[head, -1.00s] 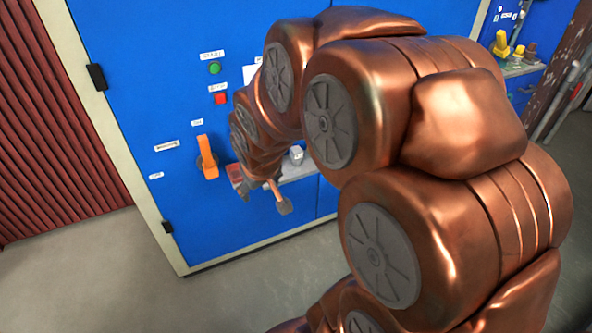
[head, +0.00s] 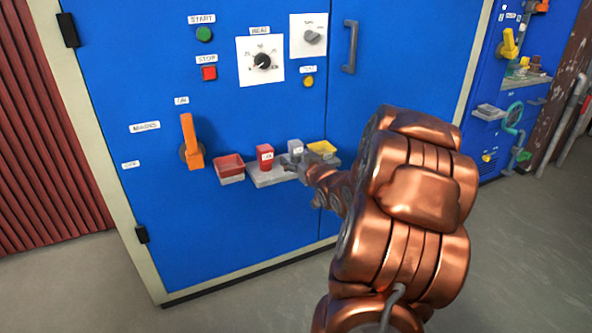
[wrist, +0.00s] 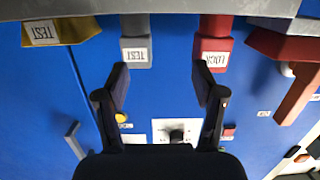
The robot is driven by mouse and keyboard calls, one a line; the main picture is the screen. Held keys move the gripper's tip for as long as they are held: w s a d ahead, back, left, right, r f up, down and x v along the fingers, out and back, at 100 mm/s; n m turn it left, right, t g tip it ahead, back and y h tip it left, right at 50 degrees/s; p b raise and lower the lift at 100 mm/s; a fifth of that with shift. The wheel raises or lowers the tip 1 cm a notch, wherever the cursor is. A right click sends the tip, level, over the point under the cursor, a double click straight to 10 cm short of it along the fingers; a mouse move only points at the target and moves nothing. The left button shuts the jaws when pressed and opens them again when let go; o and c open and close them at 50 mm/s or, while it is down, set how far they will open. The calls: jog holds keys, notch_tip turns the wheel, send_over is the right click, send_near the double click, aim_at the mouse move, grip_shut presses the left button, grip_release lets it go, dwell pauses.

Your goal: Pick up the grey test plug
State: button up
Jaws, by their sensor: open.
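The grey test plug (head: 295,147) stands upright on a small grey shelf (head: 270,179) on the blue cabinet's front, beside a red plug (head: 265,158). In the upside-down wrist view the grey plug (wrist: 136,42) shows a TEST label and the red plug (wrist: 213,45) a label that seems to read LOCK. My gripper (wrist: 162,72) is open and empty. Its left finger lines up with the grey plug and its right finger with the red one; the gap between them shows bare blue panel. In the head view its fingertips are hard to make out near the shelf.
A red tray (head: 229,163) sits left of the shelf and a yellow tray (head: 322,147) right of it. An orange mains handle (head: 191,140) juts out at the left. START and STOP buttons, a dial panel (head: 260,72) and a door handle (head: 350,47) are above.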

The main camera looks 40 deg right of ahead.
aim_at(298, 153)
jog(key=shift+s+d+f+t+h+b, duration=0.15)
jog(key=shift+s+d+f+t+b, duration=0.15)
jog(key=shift+d+f+b, duration=0.2)
jog(key=shift+s+d+f+t+h+b, duration=0.15)
jog(key=shift+s+d+f+t+b, duration=0.2)
jog(key=shift+d, duration=0.5)
jog(key=shift+b+x, duration=1.75)
jog(key=shift+x, duration=2.1)
jog(key=shift+r, duration=0.2)
jog(key=shift+d, duration=0.1)
jog(key=c, duration=1.3)
